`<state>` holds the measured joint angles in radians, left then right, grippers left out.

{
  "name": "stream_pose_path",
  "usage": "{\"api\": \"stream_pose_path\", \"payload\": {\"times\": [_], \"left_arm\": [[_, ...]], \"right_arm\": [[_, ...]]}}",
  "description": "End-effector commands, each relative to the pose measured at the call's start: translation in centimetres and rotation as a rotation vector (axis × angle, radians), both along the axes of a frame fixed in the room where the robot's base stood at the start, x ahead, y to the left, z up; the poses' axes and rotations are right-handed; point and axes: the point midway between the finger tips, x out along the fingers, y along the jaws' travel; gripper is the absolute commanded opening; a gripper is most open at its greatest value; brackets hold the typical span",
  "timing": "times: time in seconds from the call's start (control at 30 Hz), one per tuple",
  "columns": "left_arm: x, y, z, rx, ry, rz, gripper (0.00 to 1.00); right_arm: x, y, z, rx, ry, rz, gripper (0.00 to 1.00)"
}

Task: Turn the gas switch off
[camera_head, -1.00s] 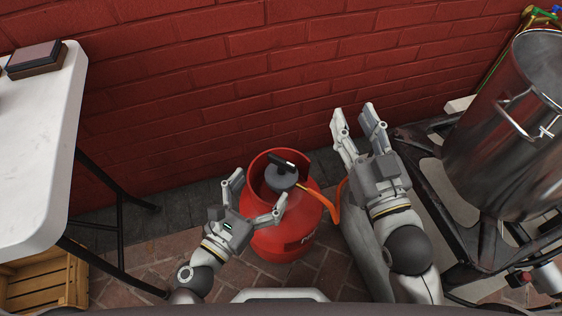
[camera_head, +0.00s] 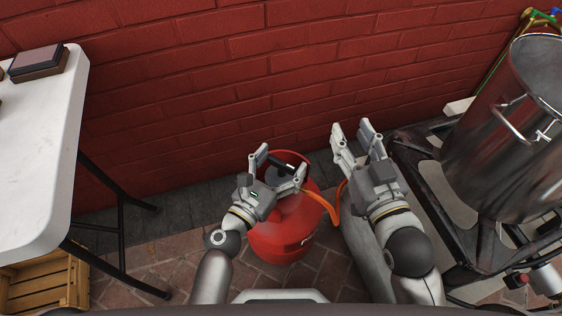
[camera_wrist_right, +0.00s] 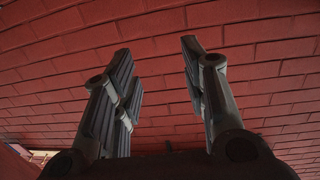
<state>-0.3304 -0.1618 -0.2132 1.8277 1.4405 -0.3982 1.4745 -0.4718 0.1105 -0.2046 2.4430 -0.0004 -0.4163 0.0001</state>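The red gas bottle (camera_head: 285,241) stands on the brick floor near the wall, with an orange hose (camera_head: 324,204) leading off to its right. The gas switch on the dark grey regulator (camera_head: 282,172) at its top is mostly hidden by my left gripper. My left gripper (camera_head: 282,161) is open over the top of the bottle, its fingers spread on either side of the regulator. I cannot tell whether it touches the switch. My right gripper (camera_head: 354,131) is open and empty to the right of the bottle, facing the wall; its open fingers also fill the right wrist view (camera_wrist_right: 158,75).
A red brick wall (camera_head: 230,80) closes off the back. A white table (camera_head: 40,150) with black legs stands at the left, a wooden crate (camera_head: 45,284) under it. At the right a large metal pot (camera_head: 510,140) stands on a dark burner frame (camera_head: 430,195).

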Motion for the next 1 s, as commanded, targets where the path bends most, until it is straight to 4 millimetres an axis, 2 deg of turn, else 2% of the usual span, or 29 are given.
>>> {"api": "stream_pose_path", "payload": {"times": [0.03,0.23,0.53,0.63,0.8,1.0], "left_arm": [[0.0,0.0,0.0,0.000,0.000,0.000,0.69],[0.0,0.0,0.0,0.001,-0.001,0.000,0.45],[0.0,0.1,0.0,0.005,-0.002,-0.040,0.45],[0.1,0.1,0.1,0.005,-0.003,-0.085,0.45],[0.1,0.2,0.1,0.009,-0.004,-0.204,0.45],[0.2,0.3,0.0,0.009,-0.004,-0.387,0.45]], "right_arm": [[0.0,0.0,0.0,0.000,0.000,0.000,0.40],[0.0,0.0,0.0,0.000,-0.001,0.000,0.40],[0.0,0.0,-0.1,-0.003,0.015,0.000,0.40],[-0.1,-0.2,-0.8,-0.012,0.052,-0.002,0.40],[-0.5,-0.5,-2.5,-0.033,0.131,-0.008,0.40],[-0.6,-0.6,-3.0,-0.039,0.155,-0.011,0.40]]}}
